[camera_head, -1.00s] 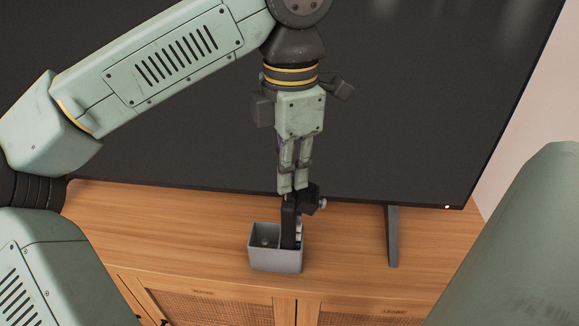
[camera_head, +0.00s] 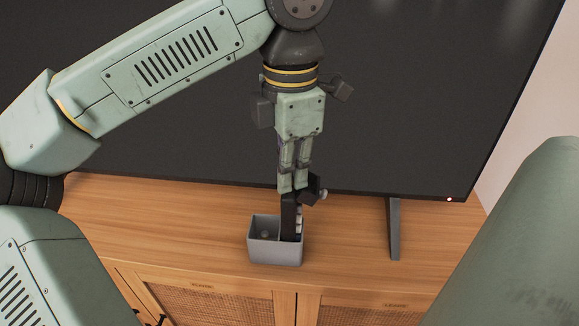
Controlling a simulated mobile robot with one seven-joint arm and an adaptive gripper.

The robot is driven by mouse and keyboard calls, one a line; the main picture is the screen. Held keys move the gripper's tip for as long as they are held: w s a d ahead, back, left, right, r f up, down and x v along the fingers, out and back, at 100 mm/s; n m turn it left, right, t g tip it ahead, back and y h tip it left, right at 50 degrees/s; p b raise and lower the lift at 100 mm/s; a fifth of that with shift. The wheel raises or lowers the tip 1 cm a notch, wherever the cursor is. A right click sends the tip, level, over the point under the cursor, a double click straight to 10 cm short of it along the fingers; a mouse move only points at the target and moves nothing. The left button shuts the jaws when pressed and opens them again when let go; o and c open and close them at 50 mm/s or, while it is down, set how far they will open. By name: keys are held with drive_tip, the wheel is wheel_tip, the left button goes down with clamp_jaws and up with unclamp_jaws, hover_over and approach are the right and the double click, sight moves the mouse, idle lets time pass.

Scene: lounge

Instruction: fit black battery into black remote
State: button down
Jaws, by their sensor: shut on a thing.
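The black remote (camera_head: 289,217) stands upright in the right compartment of a small grey caddy (camera_head: 275,253), with small pale parts along its right side. My gripper (camera_head: 293,188) points straight down over the remote, its fingers close together. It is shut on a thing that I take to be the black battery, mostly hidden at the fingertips. The fingertips overlap the remote's top end in this view, and I cannot tell whether they touch it. A dark block (camera_head: 312,188) with a silvery knob shows just right of the fingertips.
The caddy stands on a wooden cabinet (camera_head: 180,215). A large dark TV screen (camera_head: 420,110) rises close behind my gripper, with its support leg (camera_head: 394,230) to the right. The caddy's left compartment holds something small and round. The cabinet top left of the caddy is clear.

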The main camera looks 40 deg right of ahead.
drive_tip(key=shift+f, duration=0.25)
drive_tip(key=c, duration=1.6)
unclamp_jaws()
drive_tip(key=shift+r+p, duration=2.3)
drive_tip(key=shift+r, duration=0.75)
drive_tip(key=shift+s, duration=0.1)
